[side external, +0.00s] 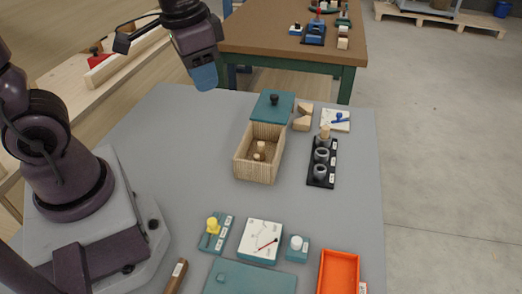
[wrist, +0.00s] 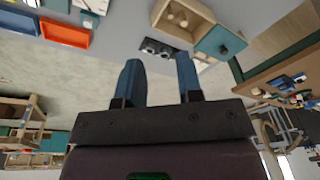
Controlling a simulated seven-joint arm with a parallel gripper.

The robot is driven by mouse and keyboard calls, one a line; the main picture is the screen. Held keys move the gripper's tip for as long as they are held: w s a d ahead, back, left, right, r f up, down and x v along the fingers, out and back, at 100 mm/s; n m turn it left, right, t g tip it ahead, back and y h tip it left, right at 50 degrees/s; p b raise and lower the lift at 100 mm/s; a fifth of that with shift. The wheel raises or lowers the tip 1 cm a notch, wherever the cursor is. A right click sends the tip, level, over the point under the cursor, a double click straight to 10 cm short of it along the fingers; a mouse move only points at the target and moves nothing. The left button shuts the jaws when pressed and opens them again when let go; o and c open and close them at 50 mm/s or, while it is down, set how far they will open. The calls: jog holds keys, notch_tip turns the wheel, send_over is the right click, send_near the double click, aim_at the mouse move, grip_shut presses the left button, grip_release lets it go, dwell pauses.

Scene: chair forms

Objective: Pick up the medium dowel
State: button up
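Another light-wood dowel (side external: 325,131) stands at the far end of a black holder (side external: 319,182) to the right of the box. I cannot tell which one is the medium dowel. My gripper (side external: 205,77) is high above the table's back left, apart from the box. In the wrist view, its two blue fingers (wrist: 158,78) are spread with nothing between them. The box (wrist: 205,14) shows there beyond the fingers, near the top.
A teal lid with a black knob (side external: 272,106) lies behind the box, with wooden blocks (side external: 303,117) beside it. An orange tray (side external: 339,272), a white-topped panel (side external: 261,240) and small teal fixtures occupy the front. The grey table left of the box is clear.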

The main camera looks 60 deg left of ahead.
aim_at(261, 143)
jog(key=w+a+f+m+g+y, duration=0.15)
jog(key=w+a+f+m, duration=0.25)
jog(key=w+f+m, duration=1.2)
jog(key=shift+m+g, duration=0.25)
jog(key=shift+m, duration=0.15)
jog(key=f, duration=0.4)
jog(key=s+f, duration=0.1)
jog(key=f, duration=0.1)
jog(key=shift+s+a+f, duration=0.1)
jog(key=shift+a+f, duration=0.3)
jog(key=shift+s+a+f, duration=0.1)
jog(key=shift+a+f, duration=0.05)
jog(key=shift+f, duration=1.25)
jog(key=shift+s+a+f, duration=0.1)
jog(key=shift+f, duration=1.25)
jog(key=shift+c, duration=0.2)
grip_shut()
